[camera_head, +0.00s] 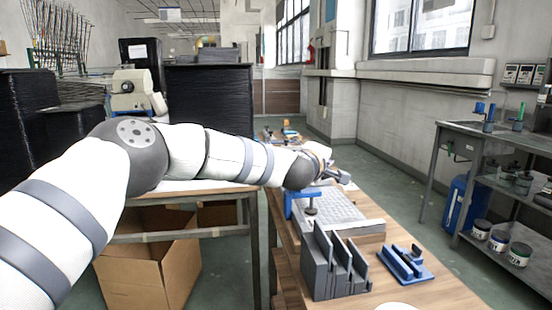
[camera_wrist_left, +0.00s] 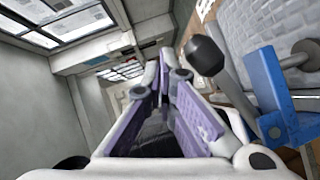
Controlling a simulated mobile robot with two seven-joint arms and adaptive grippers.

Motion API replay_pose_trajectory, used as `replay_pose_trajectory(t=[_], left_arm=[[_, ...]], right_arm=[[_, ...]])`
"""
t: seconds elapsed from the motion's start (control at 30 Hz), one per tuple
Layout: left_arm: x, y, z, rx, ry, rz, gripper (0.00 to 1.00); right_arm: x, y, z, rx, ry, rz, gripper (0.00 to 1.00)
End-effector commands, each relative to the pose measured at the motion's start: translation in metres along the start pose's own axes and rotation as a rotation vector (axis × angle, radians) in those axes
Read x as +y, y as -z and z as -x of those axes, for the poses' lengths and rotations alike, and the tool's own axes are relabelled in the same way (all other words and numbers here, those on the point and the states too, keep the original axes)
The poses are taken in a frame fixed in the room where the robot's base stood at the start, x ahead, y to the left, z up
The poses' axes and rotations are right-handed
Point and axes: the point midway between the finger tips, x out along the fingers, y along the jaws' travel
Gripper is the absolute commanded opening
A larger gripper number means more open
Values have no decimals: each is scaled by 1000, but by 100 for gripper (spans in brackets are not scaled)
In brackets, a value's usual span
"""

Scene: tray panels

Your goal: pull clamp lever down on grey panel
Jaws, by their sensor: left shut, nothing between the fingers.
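The grey panel (camera_head: 342,207), a flat piece with a fine grid pattern, lies on the wooden bench; part of it shows at the upper right in the left wrist view (camera_wrist_left: 262,32). A blue clamp (camera_head: 290,206) stands at its left edge. In the left wrist view the clamp's blue bracket (camera_wrist_left: 272,95) is at the right, and its grey lever ends in a black ball knob (camera_wrist_left: 205,56). My left gripper (camera_head: 343,177) is above the panel, shut and empty. Its purple-padded fingers (camera_wrist_left: 163,80) are left of the knob, apparently not touching it. My right gripper is not in view.
A grey slotted holder (camera_head: 334,270) and a blue fixture (camera_head: 405,264) stand on the near bench. A metal shelf table (camera_head: 500,150) with jars is at the right. A cardboard box (camera_head: 150,268) is under the table at left. The aisle right of the bench is clear.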

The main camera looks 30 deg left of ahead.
Motion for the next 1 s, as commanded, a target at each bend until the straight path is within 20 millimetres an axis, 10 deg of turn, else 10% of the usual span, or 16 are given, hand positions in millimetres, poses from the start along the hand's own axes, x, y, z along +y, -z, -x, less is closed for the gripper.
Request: replay_pose_trajectory(t=[1.0], left_arm=[[-10, -15, -11, -1, 0, 0, 0]], right_arm=[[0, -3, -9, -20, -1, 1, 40]])
